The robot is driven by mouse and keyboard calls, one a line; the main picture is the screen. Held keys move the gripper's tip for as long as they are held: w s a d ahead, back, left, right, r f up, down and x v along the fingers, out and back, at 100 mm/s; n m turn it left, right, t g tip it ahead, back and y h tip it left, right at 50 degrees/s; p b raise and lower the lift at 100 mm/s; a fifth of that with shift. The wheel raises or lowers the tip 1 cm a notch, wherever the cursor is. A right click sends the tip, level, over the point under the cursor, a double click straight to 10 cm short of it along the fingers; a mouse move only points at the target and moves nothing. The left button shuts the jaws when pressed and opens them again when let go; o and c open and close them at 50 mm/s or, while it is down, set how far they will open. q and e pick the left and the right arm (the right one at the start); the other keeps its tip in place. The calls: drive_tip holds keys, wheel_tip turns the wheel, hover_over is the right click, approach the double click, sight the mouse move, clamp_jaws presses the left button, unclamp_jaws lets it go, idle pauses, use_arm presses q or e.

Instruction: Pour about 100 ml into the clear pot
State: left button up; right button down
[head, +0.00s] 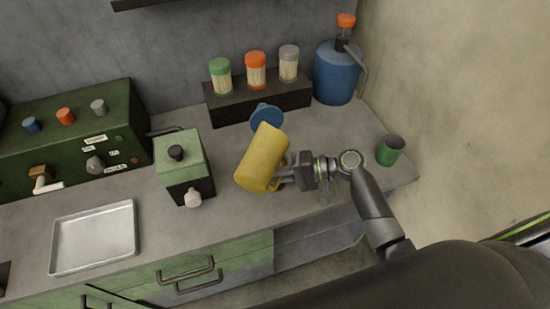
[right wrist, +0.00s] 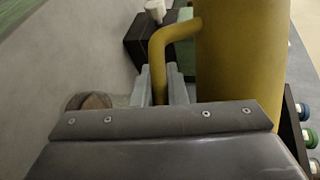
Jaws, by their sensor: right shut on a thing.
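A yellow jug (head: 262,158) is held tilted over the counter, its top leaning up and to the right in the head view. My right gripper (head: 287,176) is shut on its handle. In the right wrist view the handle (right wrist: 160,62) sits between the grey fingers, with the jug body (right wrist: 240,60) beside it. A blue round piece (head: 266,117) shows just behind the jug; I cannot tell what it sits on. I cannot make out the clear pot; the jug may hide it. No liquid stream shows. My left gripper is not in view.
A green grinder-like box (head: 184,165) stands left of the jug, a metal tray (head: 93,238) farther left. A green cup (head: 390,149) is at the right edge. A rack (head: 262,100) with several capped jars and a blue container (head: 336,72) stand at the back.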

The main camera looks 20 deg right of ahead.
sight(276, 164)
drive_tip(key=r, duration=0.1)
drive_tip(key=r+n+p, duration=0.1)
drive_tip(key=r+n+h, duration=0.1)
drive_tip(key=shift+w+d+r+t, duration=0.3)
drive_tip(key=shift+w+r+t, duration=0.05)
drive_tip(key=shift+w+t, duration=0.05)
drive_tip(key=shift+w+d+f+n+h, duration=0.1)
drive_tip(key=shift+d+f+n+h, duration=0.1)
drive_tip(key=shift+n+h, duration=0.1)
idle(0.4)
